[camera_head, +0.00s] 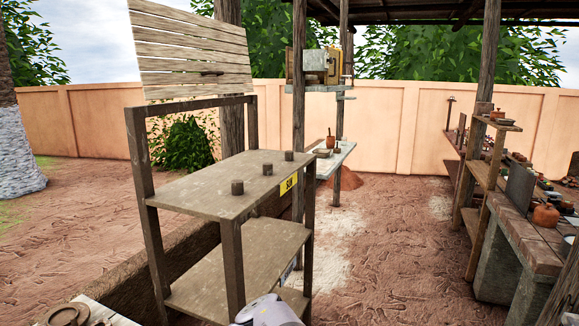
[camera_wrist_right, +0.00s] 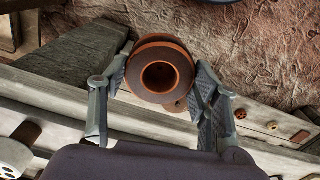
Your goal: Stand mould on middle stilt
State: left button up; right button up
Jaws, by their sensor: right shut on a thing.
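Three short dark stilts stand in a row on the upper board of a wooden rack (camera_head: 190,187) in the head view. They are the near stilt (camera_head: 237,187), the middle stilt (camera_head: 267,168) and the far stilt (camera_head: 289,156), all with bare tops. In the right wrist view my right gripper (camera_wrist_right: 162,78) is shut on a round reddish-brown mould (camera_wrist_right: 160,52) with a dark central hole. One finger is on each side of it. The right gripper does not show in the head view. My left gripper is in neither view.
A yellow label (camera_head: 289,184) is on the rack's edge. A slatted wooden panel (camera_head: 192,52) rises behind the rack, and a lower shelf (camera_head: 240,265) lies under the stilts. A brick bench (camera_head: 530,238) with pots stands at right. Open dirt floor lies between.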

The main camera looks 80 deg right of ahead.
aim_at(269, 165)
jog(key=l+z, duration=0.3)
jog(key=l, duration=0.2)
jog(key=l+z, duration=0.25)
jog(key=l, duration=0.2)
jog(key=i+l+z, duration=0.15)
jog(key=l+z, duration=0.15)
jog(key=l, duration=0.15)
